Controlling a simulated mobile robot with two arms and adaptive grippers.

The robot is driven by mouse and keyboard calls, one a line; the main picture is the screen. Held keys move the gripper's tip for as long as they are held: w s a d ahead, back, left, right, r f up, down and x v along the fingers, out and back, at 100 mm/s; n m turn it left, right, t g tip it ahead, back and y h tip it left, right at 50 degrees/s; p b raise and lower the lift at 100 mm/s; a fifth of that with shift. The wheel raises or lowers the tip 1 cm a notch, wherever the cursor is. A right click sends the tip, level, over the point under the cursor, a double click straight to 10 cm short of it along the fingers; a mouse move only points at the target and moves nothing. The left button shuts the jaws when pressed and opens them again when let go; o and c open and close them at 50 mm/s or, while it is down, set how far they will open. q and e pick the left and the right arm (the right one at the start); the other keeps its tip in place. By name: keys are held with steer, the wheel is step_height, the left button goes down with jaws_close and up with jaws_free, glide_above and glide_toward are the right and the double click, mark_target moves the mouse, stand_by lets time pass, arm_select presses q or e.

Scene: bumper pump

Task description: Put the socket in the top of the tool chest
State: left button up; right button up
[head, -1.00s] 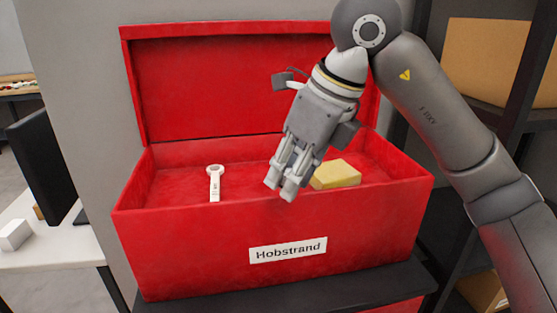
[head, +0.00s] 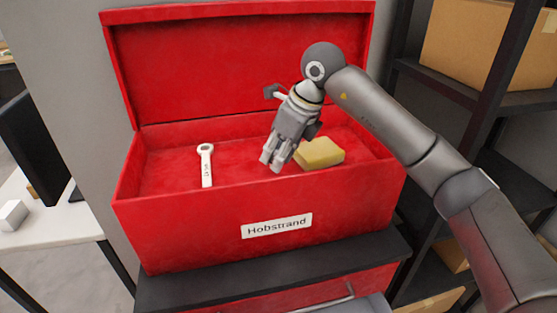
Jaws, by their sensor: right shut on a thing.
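The red tool chest (head: 190,222) stands with its lid up and its top open, a "Hobstrand" label on its front. My right gripper (head: 270,164) reaches in from the right and points down over the open top, left of the yellow sponge. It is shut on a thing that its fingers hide. I cannot make out the socket anywhere in view. My left gripper is not in view.
In the chest's top lie a white wrench (head: 206,168) at the left and a yellow sponge (head: 320,153) at the right. Dark shelves (head: 480,90) with cardboard boxes stand at the right. A white table (head: 50,218) is at the left. The chest floor between wrench and gripper is clear.

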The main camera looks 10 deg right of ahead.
steer(key=f, duration=0.2)
steer(key=f+p, duration=0.1)
steer(key=shift+w+d+f, duration=0.1)
steer(key=shift+w+f, duration=0.15)
steer(key=shift+w, duration=0.05)
steer(key=shift+f, duration=0.15)
steer(key=shift+f+b, duration=0.2)
steer(key=shift+b, duration=0.15)
steer(key=o, duration=1.1)
steer(key=shift+r, duration=0.1)
